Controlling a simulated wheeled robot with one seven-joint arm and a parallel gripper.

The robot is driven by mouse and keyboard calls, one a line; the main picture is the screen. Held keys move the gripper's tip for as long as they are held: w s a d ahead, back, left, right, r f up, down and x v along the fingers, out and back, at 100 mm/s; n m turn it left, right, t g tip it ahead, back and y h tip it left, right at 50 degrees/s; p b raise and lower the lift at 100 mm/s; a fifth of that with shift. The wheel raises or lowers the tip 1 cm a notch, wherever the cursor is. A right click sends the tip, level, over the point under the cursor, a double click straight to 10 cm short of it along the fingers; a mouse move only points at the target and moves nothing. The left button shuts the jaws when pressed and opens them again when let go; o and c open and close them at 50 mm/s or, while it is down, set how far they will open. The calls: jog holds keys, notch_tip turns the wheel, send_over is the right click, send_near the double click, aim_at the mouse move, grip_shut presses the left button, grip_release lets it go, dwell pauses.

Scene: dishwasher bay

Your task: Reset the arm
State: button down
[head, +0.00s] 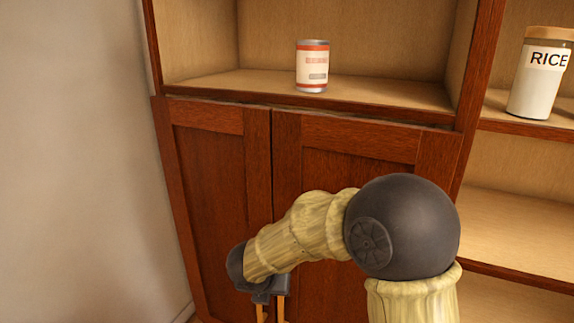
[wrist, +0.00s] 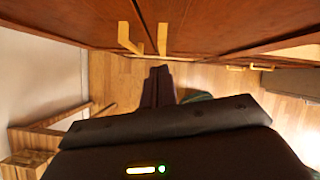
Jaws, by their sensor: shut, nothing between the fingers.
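My gripper (wrist: 158,70) shows in the wrist view as two dark fingers side by side, closed together with nothing between them. The fingers point toward the lower front of the wooden cabinet. In the head view the dark gripper body (head: 264,287) is low in the picture, in front of the cabinet doors, and the fingertips cannot be made out. My arm is bent, with its elbow at the lower right and the forearm reaching left and down. Two yellow door handles (wrist: 128,40) (wrist: 162,39) lie just beyond the fingertips in the wrist view, apart from them.
The cabinet doors (head: 345,150) look shut. A can (head: 312,67) stands on the open shelf above, and a rice jar (head: 538,82) stands on the right shelf. A plain wall (head: 75,150) is at the left. Bare wooden floor (wrist: 225,83) shows below the cabinet.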

jog(key=w+d+r+n+t+y+b, duration=0.1)
jog(key=w+d+r+n+t+y, duration=0.2)
jog(key=n, duration=0.7)
jog(key=s+d+f+n+g+b, duration=0.1)
jog(key=s+d+f+n+g, duration=0.2)
jog(key=s+d+n, duration=0.5)
jog(key=s+d+f+n+g+h+b, duration=0.1)
jog(key=s+d+f+n, duration=0.5)
jog(key=n, duration=1.3)
jog(key=s+d+g+b, duration=0.1)
jog(key=s+d+g, duration=0.1)
jog(key=s, duration=0.1)
jog(key=shift+s+d+n, duration=0.3)
jog(key=shift+s+d, duration=0.05)
jog(key=shift+s, duration=0.05)
jog(key=shift+w+d, duration=0.1)
